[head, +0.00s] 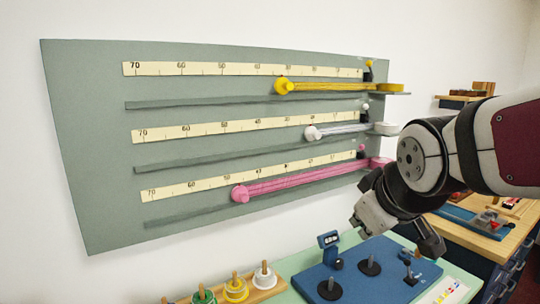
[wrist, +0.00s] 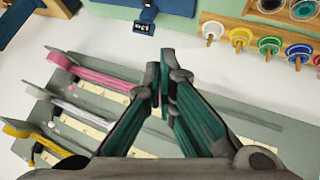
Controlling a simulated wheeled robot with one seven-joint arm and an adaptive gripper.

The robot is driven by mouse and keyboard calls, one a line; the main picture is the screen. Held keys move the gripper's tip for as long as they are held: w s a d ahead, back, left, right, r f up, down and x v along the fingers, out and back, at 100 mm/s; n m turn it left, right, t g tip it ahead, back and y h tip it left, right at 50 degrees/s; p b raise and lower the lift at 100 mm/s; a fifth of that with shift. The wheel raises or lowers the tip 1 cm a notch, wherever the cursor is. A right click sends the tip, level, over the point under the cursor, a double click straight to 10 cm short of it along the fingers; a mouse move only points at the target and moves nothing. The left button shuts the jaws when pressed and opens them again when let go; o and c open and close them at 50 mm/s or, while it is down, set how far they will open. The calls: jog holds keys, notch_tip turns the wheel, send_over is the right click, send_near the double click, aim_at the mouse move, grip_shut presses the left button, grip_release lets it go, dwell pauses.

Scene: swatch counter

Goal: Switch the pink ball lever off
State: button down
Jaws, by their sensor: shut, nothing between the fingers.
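The pink ball lever (head: 361,149) is a small pink knob on a dark base at the right end of the lowest scale on the grey-green wall panel (head: 85,150). Whether it is on or off is too small to tell. A pink strip runs from a round end (head: 240,194) to a pink holder (head: 380,163) beside the lever. My gripper (head: 372,218) is below and a little right of the lever, apart from it. In the wrist view my gripper (wrist: 160,78) is shut and empty, with the pink strip (wrist: 105,75) to its left.
Similar levers with a yellow ball (head: 369,64) and a white ball (head: 365,106) sit above, beside yellow and white strips. Below my gripper are a blue board (head: 345,275) with dark pegs and a wooden rack (head: 215,297) of coloured spools. The wall at lower left is clear.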

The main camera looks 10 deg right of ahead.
jog(key=w+d+f+n+t+h+b, duration=0.1)
jog(key=w+d+f+n+t+b, duration=0.1)
jog(key=w+d+n+t+b, duration=0.2)
jog(key=w+d+f+n+t+h+b, duration=0.2)
jog(key=w+d+n+t+b, duration=0.2)
jog(key=w+d, duration=1.5)
jog(key=w+n+t, duration=0.3)
jog(key=w+n, duration=0.3)
jog(key=w, duration=0.1)
jog(key=shift+w, duration=0.15)
send_near(363, 152)
jog(key=w, duration=0.1)
jog(key=w+r, duration=0.1)
jog(key=w, duration=0.1)
jog(key=w+r, duration=0.1)
jog(key=w, duration=0.1)
jog(key=shift+w+d+r+p, duration=0.2)
jog(key=shift+d+p, duration=0.05)
jog(key=shift+p, duration=0.15)
jog(key=shift+d+r+m+g, duration=0.15)
jog(key=shift+r+m+g, duration=0.3)
jog(key=shift+m, duration=0.15)
